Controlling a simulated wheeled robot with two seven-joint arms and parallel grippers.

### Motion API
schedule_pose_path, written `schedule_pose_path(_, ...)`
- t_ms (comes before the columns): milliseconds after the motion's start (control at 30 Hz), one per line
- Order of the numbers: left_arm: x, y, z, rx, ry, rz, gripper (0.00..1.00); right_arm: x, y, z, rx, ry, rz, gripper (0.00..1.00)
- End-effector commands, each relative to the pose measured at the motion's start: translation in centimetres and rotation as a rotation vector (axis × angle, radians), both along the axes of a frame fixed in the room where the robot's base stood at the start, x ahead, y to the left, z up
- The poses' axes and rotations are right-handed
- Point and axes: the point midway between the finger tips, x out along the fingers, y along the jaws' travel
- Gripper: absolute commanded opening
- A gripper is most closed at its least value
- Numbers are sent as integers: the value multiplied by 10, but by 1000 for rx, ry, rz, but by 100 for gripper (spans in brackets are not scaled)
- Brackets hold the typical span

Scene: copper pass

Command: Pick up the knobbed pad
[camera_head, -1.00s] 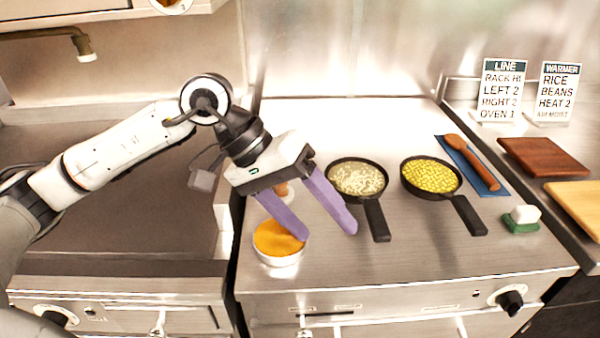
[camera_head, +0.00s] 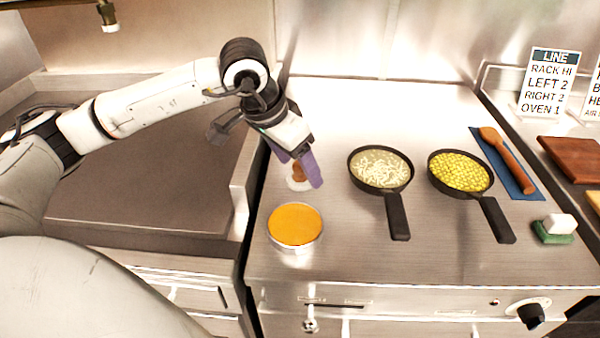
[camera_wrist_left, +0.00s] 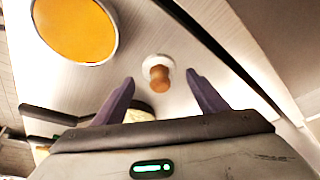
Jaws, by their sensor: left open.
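The knobbed pad (camera_head: 297,184) is a white disc with a brown wooden knob standing on it. It sits on the steel counter behind the orange-filled bowl. In the left wrist view, the pad (camera_wrist_left: 158,66) shows just beyond the fingertips, its knob lined up with the gap between them. My left gripper (camera_head: 300,170) is open and empty, with purple fingers pointing down at the pad and partly covering it in the head view. In the left wrist view, the left gripper (camera_wrist_left: 160,77) has its fingers spread. My right gripper is not in view.
The bowl of orange food (camera_head: 295,226) stands in front of the pad. A pan of pale food (camera_head: 381,168) and a pan of yellow food (camera_head: 460,171) are to the right. A green-and-white scrubber (camera_head: 555,229) lies further right. The left counter is bare.

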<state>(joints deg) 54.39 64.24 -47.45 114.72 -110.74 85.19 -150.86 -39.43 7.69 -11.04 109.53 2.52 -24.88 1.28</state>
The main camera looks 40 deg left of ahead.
Motion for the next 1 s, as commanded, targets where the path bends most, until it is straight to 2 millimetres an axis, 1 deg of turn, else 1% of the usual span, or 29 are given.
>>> schedule_pose_path(33,3,-1,-6,-2,2,0,67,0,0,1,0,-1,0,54)
schedule_pose_path(133,6,-1,-15,-1,1,0,67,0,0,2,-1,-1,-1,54)
schedule_pose_path(367,7,-2,-17,0,-2,0,67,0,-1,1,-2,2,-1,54)
schedule_pose_path(400,7,-2,-17,0,-2,0,65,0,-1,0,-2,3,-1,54)
schedule_pose_path(567,7,-2,-17,0,-2,0,38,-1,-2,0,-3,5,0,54)
schedule_pose_path(600,7,-2,-17,0,-2,0,31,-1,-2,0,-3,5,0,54)
schedule_pose_path(667,7,-2,-17,0,-2,0,22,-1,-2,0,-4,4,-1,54)
schedule_pose_path(867,7,-2,-16,-1,-2,1,22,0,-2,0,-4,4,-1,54)
schedule_pose_path(967,8,-2,-11,-1,-3,1,22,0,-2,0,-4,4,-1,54)
schedule_pose_path(1000,8,-2,-7,-2,-4,1,22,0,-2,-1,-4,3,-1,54)
